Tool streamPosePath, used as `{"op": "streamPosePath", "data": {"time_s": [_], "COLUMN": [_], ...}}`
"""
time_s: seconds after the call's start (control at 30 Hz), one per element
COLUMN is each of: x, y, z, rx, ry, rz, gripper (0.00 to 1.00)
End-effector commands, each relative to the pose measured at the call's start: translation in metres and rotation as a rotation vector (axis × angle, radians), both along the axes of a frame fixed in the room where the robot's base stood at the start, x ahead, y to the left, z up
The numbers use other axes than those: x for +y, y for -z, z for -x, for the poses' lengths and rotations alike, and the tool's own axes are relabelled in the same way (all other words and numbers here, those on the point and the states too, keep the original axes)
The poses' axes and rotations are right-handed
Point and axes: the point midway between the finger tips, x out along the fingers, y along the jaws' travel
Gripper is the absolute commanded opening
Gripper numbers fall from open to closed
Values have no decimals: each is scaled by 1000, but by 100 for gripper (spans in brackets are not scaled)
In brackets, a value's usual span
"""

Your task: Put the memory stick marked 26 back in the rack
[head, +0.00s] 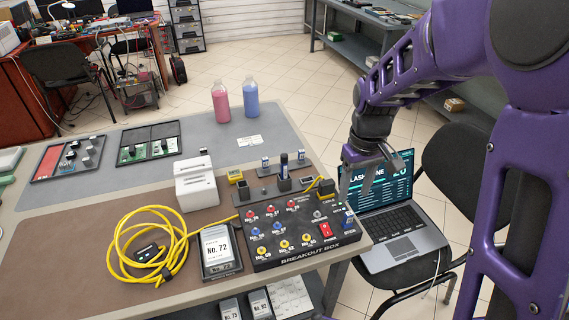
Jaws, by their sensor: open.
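Small sticks with blue and white labels stand in a dark rack (270,189) behind the breakout box; a taller dark item stands at its middle. Another small blue-and-white stick (347,217) stands upright at the right edge of the black breakout box (300,258). I cannot read a 26 on any stick, so I cannot tell which one is marked so. My gripper (368,178) is open, with nothing seen between its fingers. It appears above the box's right end, in front of the laptop screen in the picture.
A laptop (405,240) sits on a chair right of the table. A yellow cable (150,240) lies coiled at left, beside a No. 72 case (217,250). A white device (196,185), pink bottle (220,102) and blue bottle (251,98) stand farther back. The grey mat's back right is mostly clear.

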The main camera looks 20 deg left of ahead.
Motion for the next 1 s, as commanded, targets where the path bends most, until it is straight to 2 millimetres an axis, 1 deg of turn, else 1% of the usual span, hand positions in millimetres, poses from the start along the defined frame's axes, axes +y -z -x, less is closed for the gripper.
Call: {"op": "streamPosePath", "data": {"time_s": [0.17, 0.27, 0.47, 0.6, 0.8, 0.9, 1.0], "x": [0, 0, 0, 0, 0, 0, 0], "y": [3, 9, 32, 53, 79, 87, 90], "z": [0, 0, 0, 0, -1, 0, 0], "rx": [0, -1, -1, -1, -1, -1, -1], "ry": [1, 2, 2, 2, 2, 2, 2], "rz": [0, 1, 0, 1, 1, 1, 0], "gripper": [56, 56, 56, 56, 56, 56, 56]}}
